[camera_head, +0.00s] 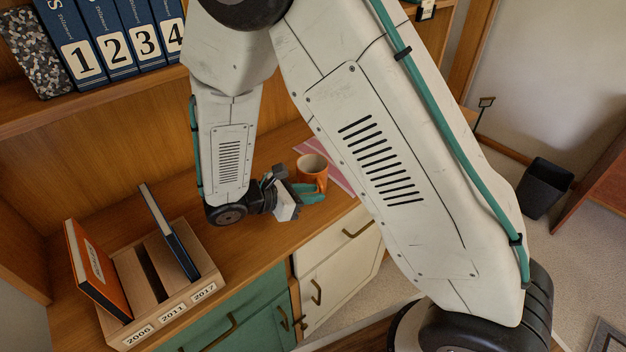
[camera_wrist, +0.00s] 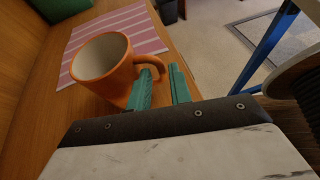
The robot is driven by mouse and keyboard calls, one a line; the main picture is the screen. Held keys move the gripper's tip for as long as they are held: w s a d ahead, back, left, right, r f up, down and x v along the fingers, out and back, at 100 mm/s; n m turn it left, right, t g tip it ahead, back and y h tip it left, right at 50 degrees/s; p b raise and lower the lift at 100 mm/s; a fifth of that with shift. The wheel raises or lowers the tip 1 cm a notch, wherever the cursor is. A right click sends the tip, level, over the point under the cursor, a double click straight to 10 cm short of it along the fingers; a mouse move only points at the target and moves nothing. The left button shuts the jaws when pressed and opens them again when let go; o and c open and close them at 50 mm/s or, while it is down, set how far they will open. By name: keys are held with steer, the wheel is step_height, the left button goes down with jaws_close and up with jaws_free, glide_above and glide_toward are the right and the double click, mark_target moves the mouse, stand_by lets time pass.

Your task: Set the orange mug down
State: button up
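The orange mug (camera_head: 312,170) is upright at the wooden counter, with its open rim upward and its pale inside showing. It fills the upper left of the wrist view (camera_wrist: 103,62), with its handle on the right. My gripper (camera_head: 308,192) is at the mug's handle, with its green fingers on either side of it.
A pink striped mat (camera_wrist: 115,35) lies behind and beside the mug on the counter (camera_head: 260,228). A wooden holder (camera_head: 165,290) with two books stands at the left. Numbered blue binders (camera_head: 100,40) fill the shelf above. The counter's front edge is close to the mug.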

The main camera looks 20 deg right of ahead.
steer(key=x, duration=0.5)
steer(key=shift+f, duration=0.15)
jaws_close()
steer(key=shift+r, duration=0.2)
